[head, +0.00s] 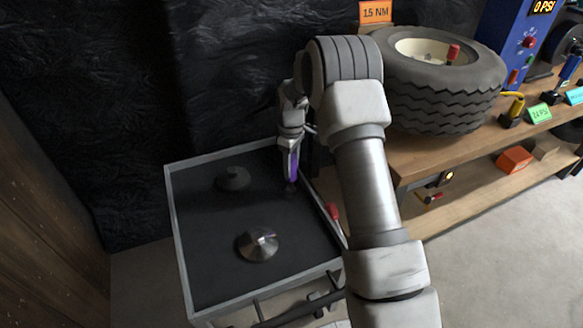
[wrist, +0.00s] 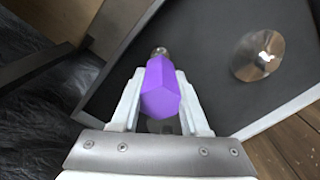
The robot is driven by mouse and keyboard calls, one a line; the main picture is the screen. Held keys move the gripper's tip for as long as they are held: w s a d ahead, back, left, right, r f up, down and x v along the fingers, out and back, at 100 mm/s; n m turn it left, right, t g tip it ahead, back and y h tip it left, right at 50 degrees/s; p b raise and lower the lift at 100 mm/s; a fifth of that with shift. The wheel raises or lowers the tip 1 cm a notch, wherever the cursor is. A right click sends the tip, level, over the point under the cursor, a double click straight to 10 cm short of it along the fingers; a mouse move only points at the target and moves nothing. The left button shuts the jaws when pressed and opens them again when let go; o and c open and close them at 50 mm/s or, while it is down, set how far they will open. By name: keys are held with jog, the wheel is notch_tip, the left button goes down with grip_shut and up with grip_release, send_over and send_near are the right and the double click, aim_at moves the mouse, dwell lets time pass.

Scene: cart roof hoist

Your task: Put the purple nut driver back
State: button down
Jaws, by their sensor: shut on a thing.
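The purple nut driver (wrist: 159,86) is between the two fingers of my gripper (wrist: 157,100), which is shut on it. In the wrist view its purple handle faces the camera and a metal end shows beyond it, over the dark tray surface. In the head view the purple nut driver (head: 293,166) points down at the back right of the tray, below my gripper (head: 290,150). I cannot tell whether its tip touches the tray.
The black tray (head: 205,265) has a raised grey rim and holds a shiny metal cone (head: 258,245) and a dark round piece (head: 233,179). A red-handled tool (head: 332,211) is at its right edge. A wooden bench (head: 415,160) with a tire (head: 440,85) stands at right.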

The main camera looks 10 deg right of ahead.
jog(key=shift+c, duration=2)
grip_release()
